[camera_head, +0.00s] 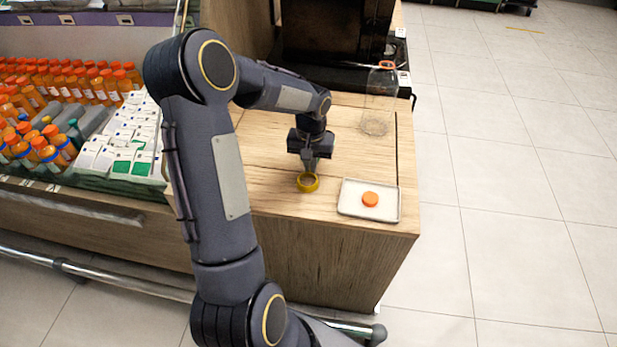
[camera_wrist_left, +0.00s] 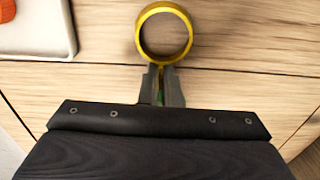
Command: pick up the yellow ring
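The yellow ring (camera_head: 308,182) is at the wooden counter top, below my left gripper (camera_head: 311,164) in the head view. In the left wrist view the ring (camera_wrist_left: 141,34) shows as a round hoop with wood visible through it. The fingers of my left gripper (camera_wrist_left: 162,74) are close together at the near edge of the ring, with a thin yellow strip between their tips. They look shut on that edge. I cannot tell whether the ring is lifted off the wood. My right gripper is not in view.
A white tray (camera_head: 350,208) with an orange disc (camera_head: 370,199) lies right of the ring. A clear bottle (camera_head: 380,100) with an orange top stands behind. Orange-capped bottles (camera_head: 40,150) and white packages (camera_head: 115,145) fill the shelf at left. The counter's front edge is close.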

